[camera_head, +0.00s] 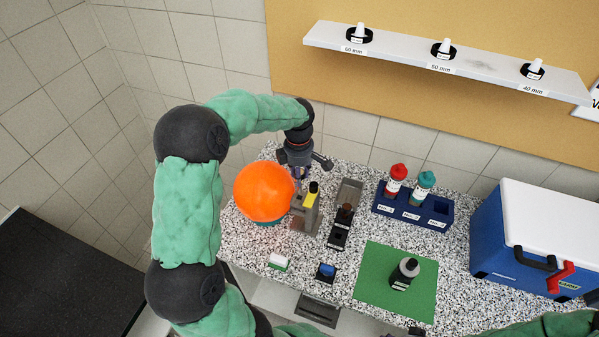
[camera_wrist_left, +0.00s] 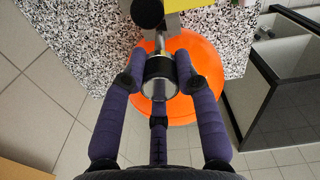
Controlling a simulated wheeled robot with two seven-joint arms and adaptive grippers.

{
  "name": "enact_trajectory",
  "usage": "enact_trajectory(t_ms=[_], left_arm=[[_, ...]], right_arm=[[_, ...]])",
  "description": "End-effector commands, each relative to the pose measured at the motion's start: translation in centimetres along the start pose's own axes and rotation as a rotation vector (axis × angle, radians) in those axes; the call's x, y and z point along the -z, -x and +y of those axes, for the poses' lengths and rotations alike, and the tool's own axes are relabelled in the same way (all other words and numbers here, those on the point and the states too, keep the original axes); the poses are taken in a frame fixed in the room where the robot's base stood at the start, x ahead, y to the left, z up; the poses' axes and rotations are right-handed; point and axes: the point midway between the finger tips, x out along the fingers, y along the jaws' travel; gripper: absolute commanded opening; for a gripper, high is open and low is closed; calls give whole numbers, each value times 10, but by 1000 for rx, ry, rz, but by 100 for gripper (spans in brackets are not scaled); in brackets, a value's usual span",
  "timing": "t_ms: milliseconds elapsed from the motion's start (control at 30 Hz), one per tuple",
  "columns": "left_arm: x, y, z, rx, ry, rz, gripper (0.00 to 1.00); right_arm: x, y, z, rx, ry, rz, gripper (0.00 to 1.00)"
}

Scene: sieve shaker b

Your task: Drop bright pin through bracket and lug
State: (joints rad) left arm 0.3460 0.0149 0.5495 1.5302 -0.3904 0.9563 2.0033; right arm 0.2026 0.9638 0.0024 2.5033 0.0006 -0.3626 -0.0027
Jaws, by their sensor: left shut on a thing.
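My left gripper (camera_head: 299,171) is at the back of the counter, just behind the grey bracket (camera_head: 304,222) with its yellow part (camera_head: 312,190). In the left wrist view my left gripper (camera_wrist_left: 160,88) has its fingers closed around a bright metal pin head (camera_wrist_left: 160,72) with dark sides. A thin bright shaft runs from the head toward the grey and yellow bracket (camera_wrist_left: 187,5). I cannot tell whether the shaft is inside the bracket or lug holes. The pin is mostly hidden by the gripper in the head view. Only a dark scrap at the bottom edge may be my right gripper.
An orange ball (camera_head: 263,191) stands close left of the bracket. Right of the bracket are a grey holder (camera_head: 349,192), a blue rack (camera_head: 432,213) with red and teal bottles, a green mat (camera_head: 375,285) with a bottle, and a blue cooler (camera_head: 500,245).

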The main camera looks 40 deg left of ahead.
Motion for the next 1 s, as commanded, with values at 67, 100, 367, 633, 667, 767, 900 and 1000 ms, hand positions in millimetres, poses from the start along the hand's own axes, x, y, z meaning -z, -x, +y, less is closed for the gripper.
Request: enact_trajectory(t_ms=[67,100,367,633,667,767,900,1000], left_arm=[[0,-8,0,0,0,0,0],[0,-10,0,0,0,0,0],[0,-13,0,-1,0,0,0],[0,-12,0,-1,0,0,0],[0,-12,0,-1,0,0,0],[0,-12,0,-1,0,0,0],[0,-13,0,-1,0,0,0],[0,-12,0,-1,0,0,0]], right_arm=[[0,-6,2,0,0,0,55],[0,-7,2,0,0,0,55],[0,-9,3,0,0,0,55],[0,-8,3,0,0,0,55],[0,-8,3,0,0,0,55],[0,-9,3,0,0,0,55],[0,-10,4,0,0,0,55],[0,-10,4,0,0,0,55]])
